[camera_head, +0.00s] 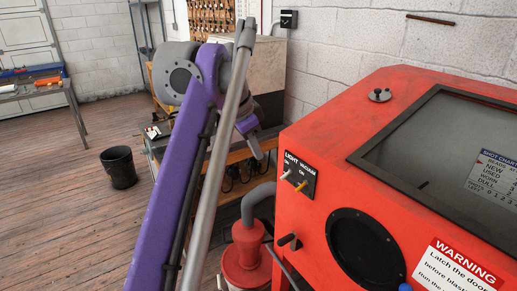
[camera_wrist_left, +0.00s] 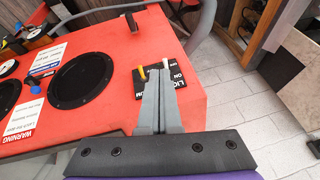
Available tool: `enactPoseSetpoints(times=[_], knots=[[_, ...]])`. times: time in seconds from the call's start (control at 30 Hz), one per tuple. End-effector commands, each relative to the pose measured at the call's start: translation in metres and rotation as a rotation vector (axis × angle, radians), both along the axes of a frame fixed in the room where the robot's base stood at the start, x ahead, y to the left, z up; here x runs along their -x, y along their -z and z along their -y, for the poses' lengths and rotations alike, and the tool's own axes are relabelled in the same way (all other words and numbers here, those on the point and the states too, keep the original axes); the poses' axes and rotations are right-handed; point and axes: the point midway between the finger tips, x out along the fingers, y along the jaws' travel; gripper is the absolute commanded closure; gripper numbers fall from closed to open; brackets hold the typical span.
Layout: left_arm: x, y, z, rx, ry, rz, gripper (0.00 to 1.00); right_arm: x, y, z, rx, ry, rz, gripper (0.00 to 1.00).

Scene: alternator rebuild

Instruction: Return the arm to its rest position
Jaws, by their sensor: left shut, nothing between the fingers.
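My left arm, purple with grey joints, rises from the bottom of the head view. Its gripper (camera_head: 257,150) hangs at the arm's far end, pointing down, left of the red blast cabinet (camera_head: 310,130). In the left wrist view the grey fingers (camera_wrist_left: 153,80) are together with nothing between them. They overlap the cabinet's black switch panel (camera_wrist_left: 165,76) in that picture; I cannot tell the gap. The panel also shows in the head view (camera_head: 299,176). My right gripper is in neither view.
A red vacuum canister (camera_head: 247,255) with a grey hose stands beside the cabinet. Behind the arm is a wooden bench (camera_head: 240,152). A black bin (camera_head: 119,167) stands on the open wooden floor at left. A grey table (camera_head: 35,92) is farther back.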

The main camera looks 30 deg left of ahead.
Motion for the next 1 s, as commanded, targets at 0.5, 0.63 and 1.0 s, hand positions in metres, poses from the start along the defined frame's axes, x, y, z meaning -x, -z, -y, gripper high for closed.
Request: enactPoseSetpoints(times=[0.5, 0.63, 1.0], knots=[[0.003, 0.021, 0.015, 0.013, -0.033, -0.002, 1.00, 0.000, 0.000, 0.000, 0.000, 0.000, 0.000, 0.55], [0.018, 0.075, 0.047, 0.044, -0.112, -0.006, 1.00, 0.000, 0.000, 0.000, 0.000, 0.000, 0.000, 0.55], [0.131, 0.290, 0.132, 0.159, -0.380, 0.030, 1.00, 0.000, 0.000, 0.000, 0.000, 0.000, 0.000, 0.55]])
